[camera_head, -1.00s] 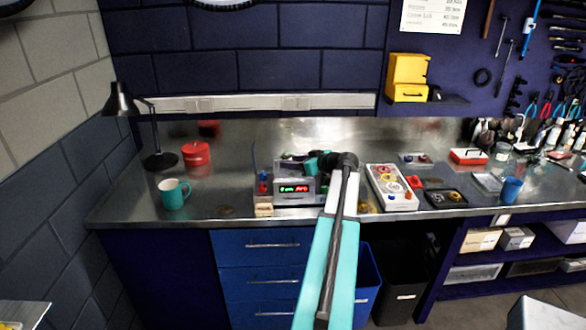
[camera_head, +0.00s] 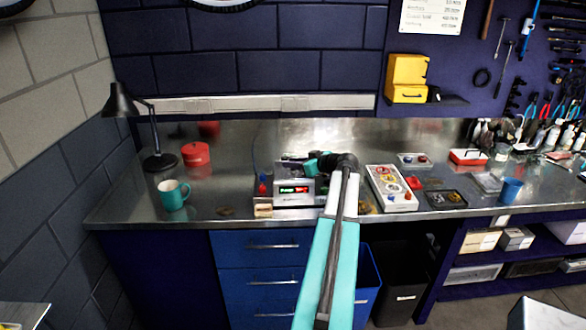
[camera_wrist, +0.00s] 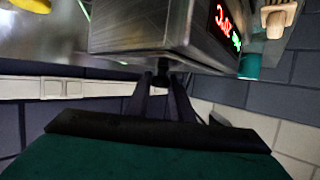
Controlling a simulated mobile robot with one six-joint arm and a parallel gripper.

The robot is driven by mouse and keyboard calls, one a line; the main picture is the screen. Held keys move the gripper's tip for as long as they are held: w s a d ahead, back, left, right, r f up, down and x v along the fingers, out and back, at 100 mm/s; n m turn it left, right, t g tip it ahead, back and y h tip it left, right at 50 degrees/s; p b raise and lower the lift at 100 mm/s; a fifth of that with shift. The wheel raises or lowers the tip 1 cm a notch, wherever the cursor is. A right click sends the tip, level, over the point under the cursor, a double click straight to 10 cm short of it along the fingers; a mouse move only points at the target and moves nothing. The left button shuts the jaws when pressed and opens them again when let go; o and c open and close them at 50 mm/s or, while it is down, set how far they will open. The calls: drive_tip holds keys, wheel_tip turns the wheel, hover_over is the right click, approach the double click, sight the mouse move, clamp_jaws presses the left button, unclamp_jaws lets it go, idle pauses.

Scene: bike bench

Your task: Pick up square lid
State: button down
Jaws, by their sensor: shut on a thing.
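My gripper (camera_wrist: 163,82) is shut, with its dark fingertips meeting at a small dark knob-like piece (camera_wrist: 162,66) against a grey metal box (camera_wrist: 150,28). I cannot make out a clear square lid outline; the piece between the fingertips may be its knob. In the head view, the box (camera_head: 294,199) with its lit red and green display stands at the bench's front middle. My arm hides part of its right side, and the fingertips are not clear there.
A wooden block (camera_head: 263,209) stands at the box's front left. A teal mug (camera_head: 173,195), red tin (camera_head: 195,154) and black lamp (camera_head: 121,100) are farther left. A white tray (camera_head: 392,187) with round parts lies to the right. Bench between mug and block is mostly clear.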

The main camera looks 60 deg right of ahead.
drive_tip(key=shift+r, duration=0.15)
drive_tip(key=shift+r+b, duration=1.1)
drive_tip(key=shift+r, duration=0.55)
drive_tip(key=s+d+b, duration=0.1)
drive_tip(key=s+b, duration=0.1)
drive_tip(key=s, duration=0.6)
drive_tip(key=s+d+r+b, duration=0.1)
drive_tip(key=s+b, duration=0.1)
drive_tip(key=s, duration=0.5)
drive_tip(key=shift+s+d+r+b, duration=0.25)
drive_tip(key=shift+s+b, duration=0.15)
